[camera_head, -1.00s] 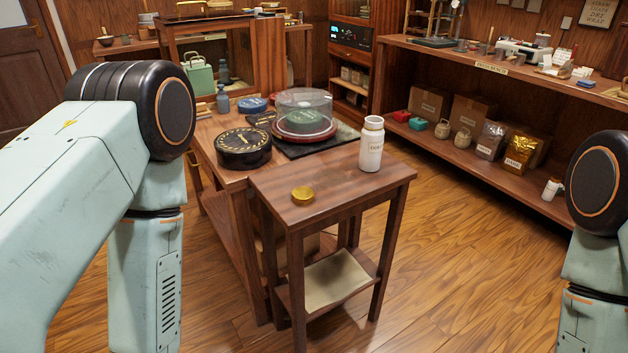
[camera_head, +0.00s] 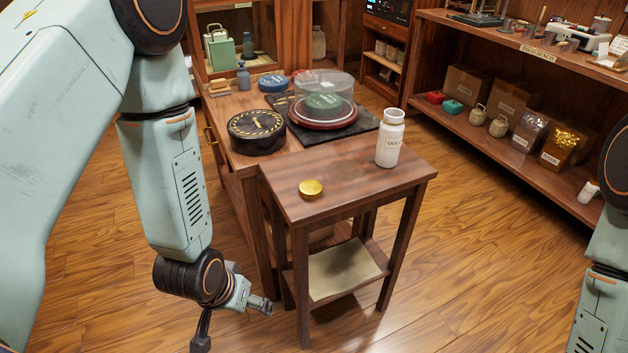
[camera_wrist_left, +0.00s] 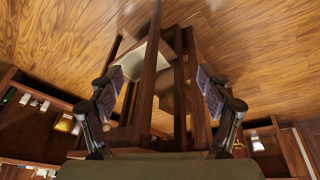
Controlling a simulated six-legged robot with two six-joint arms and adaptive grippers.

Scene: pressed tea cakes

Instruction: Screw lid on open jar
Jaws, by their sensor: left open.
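A white open jar (camera_head: 389,143) with a label stands upright on the right side of the small wooden table (camera_head: 330,203). A gold lid (camera_head: 311,189) lies on the same table, left of and nearer than the jar, apart from it. My left gripper (camera_head: 240,325) is open and empty, low and left of the small table, below its top. In the left wrist view its two fingers (camera_wrist_left: 162,125) are spread apart, with the table legs and floor beyond them. My right arm shows at the right edge; its gripper is out of view.
Behind, a longer table holds a round black tin (camera_head: 256,132) and a clear dome (camera_head: 323,90) over a green cake on a dark slab. Shelves (camera_head: 500,130) with boxes and bags line the right. A paper (camera_head: 342,270) lies on the small table's lower shelf.

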